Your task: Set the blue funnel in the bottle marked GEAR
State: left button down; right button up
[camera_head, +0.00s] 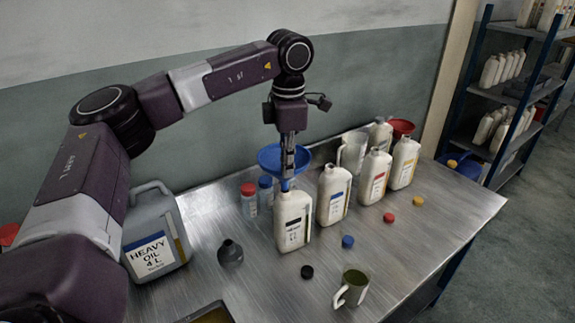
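The blue funnel (267,159) is directly above a white bottle (292,222) with a black label band; its small print is too fine to read, so I cannot confirm that it says GEAR. The funnel looks about upright, with its narrow lower end at the bottle's mouth; how far it reaches inside is hidden. My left gripper (288,165) points straight down at the funnel, its narrow fingers close together and apparently shut on it; they hide part of the bowl. My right gripper is not in view.
White bottles with blue (334,194), red (375,176) and yellow (404,162) labels stand to the right. A HEAVY OIL can (152,235), a dark flask (230,254) and a green mug (351,288) stand on the metal table (275,290). Loose caps lie in front. A red funnel (402,127) stands at the back.

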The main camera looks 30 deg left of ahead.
pick_arm(q)
jog(key=shift+f, duration=0.2)
jog(key=shift+f+b, duration=0.45)
jog(key=shift+f, duration=0.4)
jog(key=shift+f+b, duration=0.5)
jog(key=shift+f, duration=0.1)
dwell(0.3)
jog(key=c, duration=2.1)
grip_release()
jog(key=r, duration=1.2)
jog(key=shift+s+d, duration=0.2)
